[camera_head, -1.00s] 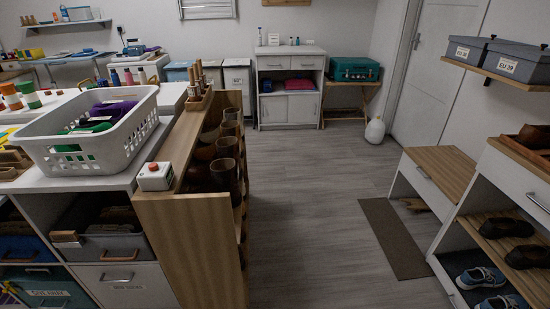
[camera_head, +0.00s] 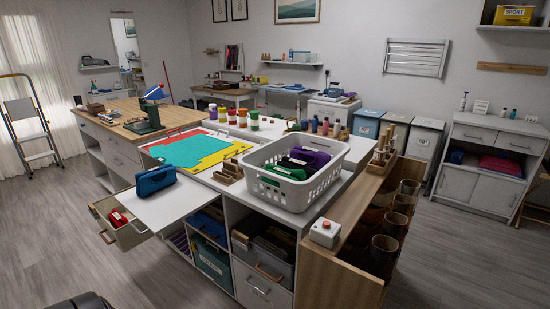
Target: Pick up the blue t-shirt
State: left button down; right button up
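I cannot single out a blue t-shirt for certain. A white laundry basket (camera_head: 312,191) stands on the cubby unit's top. It holds a purple folded item (camera_head: 311,157), a dark item and a green item (camera_head: 286,172), which look like folded clothes. A blue item (camera_head: 155,180) sits on a white pull-out board at the unit's left; it looks like a small case or bundle. A flat teal sheet (camera_head: 190,151) lies on a yellow and red surface behind it. Neither of my grippers is in view.
An open drawer (camera_head: 120,222) juts out at the left below the white board (camera_head: 185,207). A red-buttoned box (camera_head: 325,232) sits at the unit's front right corner. Grey floor (camera_head: 45,235) is free at the left. A stepladder (camera_head: 30,130) stands by the curtain.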

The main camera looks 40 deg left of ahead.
aim_at(148, 182)
jog(key=u, duration=2.15)
jog(key=k, duration=0.5)
jog(key=u, duration=0.85)
jog(key=i, duration=5.8)
jog(key=z, duration=0.2)
